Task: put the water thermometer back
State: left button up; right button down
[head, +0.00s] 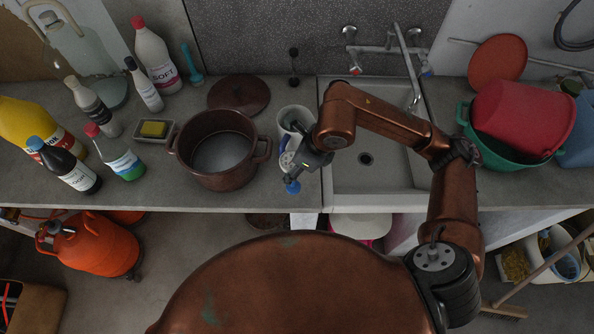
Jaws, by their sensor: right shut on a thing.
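My right gripper (293,163) is over the counter's front part, between the brown pot and the sink. It is shut on the water thermometer, of which only a round blue end (292,187) shows below the fingers. The rest of it is hidden by the gripper. A pale grey cylindrical container (296,115) stands just behind the gripper, partly covered by it; I cannot see what is inside. My left gripper is out of view.
The brown two-handled pot (221,150) stands close on the left, its lid (239,94) behind it. The sink (376,184) lies to the right under my arm. Several bottles, including a white one (154,55), crowd the left. A red tub (522,117) sits far right.

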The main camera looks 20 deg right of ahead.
aim_at(297, 181)
jog(key=d+f, duration=0.1)
jog(key=w+f, duration=0.1)
jog(key=shift+w+d+f, duration=0.1)
jog(key=shift+d+f, duration=0.2)
jog(key=shift+d, duration=0.1)
notch_tip(297, 181, down, 3)
jog(key=shift+r+p, duration=0.1)
jog(key=shift+p, duration=0.45)
jog(key=shift+a, duration=0.1)
jog(key=shift+f+b, duration=0.2)
jog(key=shift+b, duration=0.1)
jog(key=c, duration=1)
grip_release()
jog(key=shift+o, duration=0.2)
